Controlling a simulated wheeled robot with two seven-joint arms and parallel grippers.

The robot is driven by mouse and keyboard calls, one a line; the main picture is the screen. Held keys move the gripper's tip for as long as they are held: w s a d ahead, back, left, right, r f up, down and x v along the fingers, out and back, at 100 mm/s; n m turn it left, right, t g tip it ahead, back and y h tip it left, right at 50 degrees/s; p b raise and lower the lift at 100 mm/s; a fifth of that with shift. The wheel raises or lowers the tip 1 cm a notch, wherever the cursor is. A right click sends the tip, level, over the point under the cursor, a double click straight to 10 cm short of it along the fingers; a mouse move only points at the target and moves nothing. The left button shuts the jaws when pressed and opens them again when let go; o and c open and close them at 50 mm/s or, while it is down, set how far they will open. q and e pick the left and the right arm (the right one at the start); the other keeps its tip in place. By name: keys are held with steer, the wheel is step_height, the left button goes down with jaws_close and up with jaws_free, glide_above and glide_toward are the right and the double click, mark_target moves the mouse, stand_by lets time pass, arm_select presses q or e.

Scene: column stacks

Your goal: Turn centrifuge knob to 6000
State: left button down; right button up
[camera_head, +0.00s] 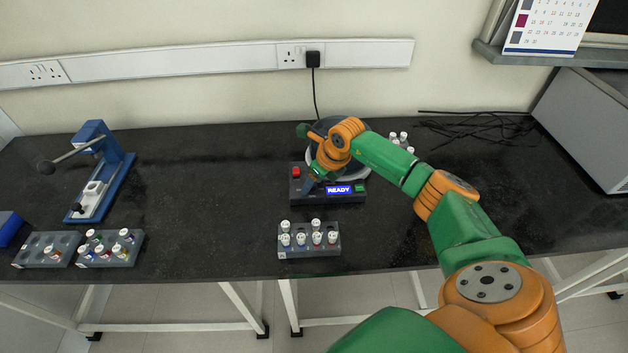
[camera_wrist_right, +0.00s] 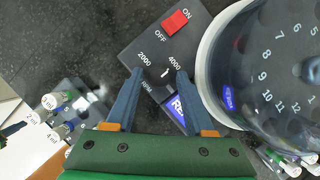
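The centrifuge (camera_head: 374,165) stands at the back of the bench, with a dark control panel (camera_head: 298,186) in front. Its display (camera_head: 339,189) reads READY. The right wrist view shows the panel (camera_wrist_right: 140,48) with the labels 2000 and 4000; no 6000 label is visible. The small dark speed knob (camera_wrist_right: 160,83) is hard to make out; a white mark lies just below the labels, nearer 4000. My right gripper (camera_wrist_right: 160,73) has its fingers apart on either side of the knob area; contact is unclear. In the head view, my right gripper (camera_head: 315,180) is over the panel.
A red ON/OFF switch (camera_wrist_right: 175,21) sits near the fingertips. The round numbered rotor (camera_wrist_right: 285,75) is close on the right. A tube rack (camera_head: 309,250) stands before the centrifuge. More racks (camera_head: 110,260) and a blue press (camera_head: 118,175) are left. Between them the bench is clear.

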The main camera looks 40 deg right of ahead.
jaws_close()
